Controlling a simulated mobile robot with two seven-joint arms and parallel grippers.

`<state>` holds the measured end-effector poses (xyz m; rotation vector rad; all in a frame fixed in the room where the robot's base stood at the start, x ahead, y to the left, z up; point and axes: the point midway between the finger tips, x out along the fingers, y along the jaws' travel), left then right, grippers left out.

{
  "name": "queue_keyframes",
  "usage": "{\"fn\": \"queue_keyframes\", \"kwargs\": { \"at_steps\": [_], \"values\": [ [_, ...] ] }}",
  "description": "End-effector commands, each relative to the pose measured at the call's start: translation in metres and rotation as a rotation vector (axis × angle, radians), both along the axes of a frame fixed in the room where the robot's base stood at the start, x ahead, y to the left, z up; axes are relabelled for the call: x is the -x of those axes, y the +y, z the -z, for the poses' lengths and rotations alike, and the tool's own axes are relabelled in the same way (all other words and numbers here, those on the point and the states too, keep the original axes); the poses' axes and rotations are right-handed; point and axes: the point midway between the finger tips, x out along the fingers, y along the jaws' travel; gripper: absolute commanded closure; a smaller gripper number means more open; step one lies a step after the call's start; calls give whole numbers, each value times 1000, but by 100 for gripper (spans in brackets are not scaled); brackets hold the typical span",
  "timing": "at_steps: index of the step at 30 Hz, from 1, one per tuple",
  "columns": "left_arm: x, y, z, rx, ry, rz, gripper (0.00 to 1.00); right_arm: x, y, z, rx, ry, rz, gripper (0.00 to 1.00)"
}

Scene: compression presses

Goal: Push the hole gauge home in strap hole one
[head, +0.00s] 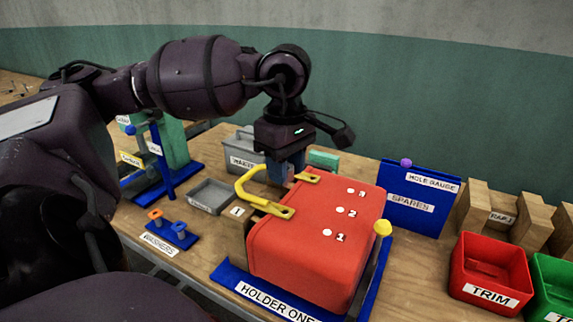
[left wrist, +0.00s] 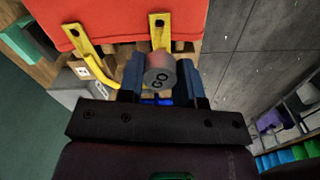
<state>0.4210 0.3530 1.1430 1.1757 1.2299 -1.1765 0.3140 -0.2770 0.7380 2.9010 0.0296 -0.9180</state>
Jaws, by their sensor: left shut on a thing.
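My left gripper (head: 279,174) is shut on the hole gauge, a short grey cylinder marked GO (left wrist: 159,78), seen between its two blue fingers in the left wrist view. In the head view the fingers hide the gauge. A yellow U-shaped strap (head: 242,187) lies with both flat ends on the red block (head: 318,250), a dark hole near each end. The gripper is above the strap's loop, near its far end. The strap ends also show in the left wrist view (left wrist: 160,30). I cannot tell whether the gauge touches the strap. My right gripper is not in view.
The red block, with white dots numbered 1 to 3, sits in the blue HOLDER ONE (head: 231,276) beside a yellow-knobbed post (head: 383,228). Behind is a blue SPARES / HOLE GAUGE panel (head: 395,215). A grey tray (head: 212,190) and washer stand (head: 180,236) are left; a red TRIM bin (head: 492,258) is right.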

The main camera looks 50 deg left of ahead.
Motion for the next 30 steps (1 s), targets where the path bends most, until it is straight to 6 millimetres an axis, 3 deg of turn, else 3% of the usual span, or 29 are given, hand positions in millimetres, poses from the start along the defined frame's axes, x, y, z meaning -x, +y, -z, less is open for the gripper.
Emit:
{"fn": "queue_keyframes", "kwargs": {
  "at_steps": [18,30],
  "values": [
    [0,0,48,-1,4,0,92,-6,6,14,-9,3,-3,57],
    [0,0,53,0,-1,0,92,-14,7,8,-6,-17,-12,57]
  ]
}}
